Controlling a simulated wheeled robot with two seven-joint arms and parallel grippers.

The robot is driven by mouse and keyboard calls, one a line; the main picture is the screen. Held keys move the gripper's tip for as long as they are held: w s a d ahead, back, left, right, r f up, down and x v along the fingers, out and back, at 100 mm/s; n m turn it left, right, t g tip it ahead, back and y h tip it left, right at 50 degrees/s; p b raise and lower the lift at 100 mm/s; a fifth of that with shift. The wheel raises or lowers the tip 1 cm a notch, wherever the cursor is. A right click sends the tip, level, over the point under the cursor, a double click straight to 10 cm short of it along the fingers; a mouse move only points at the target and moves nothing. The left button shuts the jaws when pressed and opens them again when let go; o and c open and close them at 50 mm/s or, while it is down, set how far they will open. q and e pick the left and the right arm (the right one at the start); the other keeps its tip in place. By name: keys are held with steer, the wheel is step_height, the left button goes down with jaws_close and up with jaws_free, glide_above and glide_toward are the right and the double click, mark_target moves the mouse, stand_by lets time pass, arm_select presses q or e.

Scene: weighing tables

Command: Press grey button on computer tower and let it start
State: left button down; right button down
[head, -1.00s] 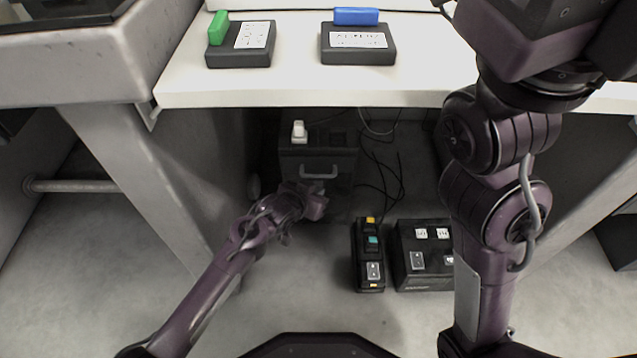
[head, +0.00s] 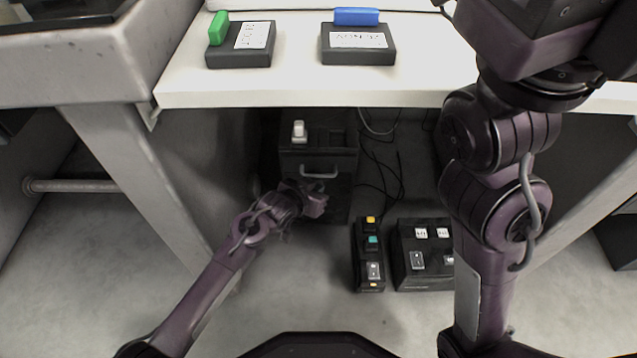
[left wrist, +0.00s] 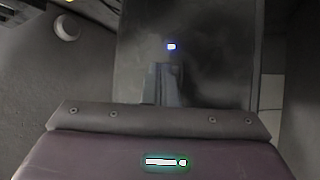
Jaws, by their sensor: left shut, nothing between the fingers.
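The computer tower (head: 341,205) is a dark upright box under the white table, with a light handle (head: 319,175) on its front. My left gripper (head: 322,199) is shut and empty at the tower's front, below the handle. In the left wrist view, the shut fingers (left wrist: 165,84) point at the dark front panel (left wrist: 215,55). A small blue-white light (left wrist: 171,46) glows on that panel just beyond the fingertips. I cannot make out the grey button itself, nor whether the fingertips touch the panel. My right gripper is out of view.
A white switch (head: 299,131) stands on top of the tower. Black cables hang to its right. A narrow black button box (head: 368,255) and a wider one (head: 424,272) stand on the floor. Two dark devices with a green (head: 217,28) and a blue block (head: 356,16) are on the table.

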arm_select(q)
steer(key=shift+s+p, duration=0.8)
steer(key=shift+p, duration=0.05)
steer(key=s+p, duration=0.4)
steer(key=s, duration=0.1)
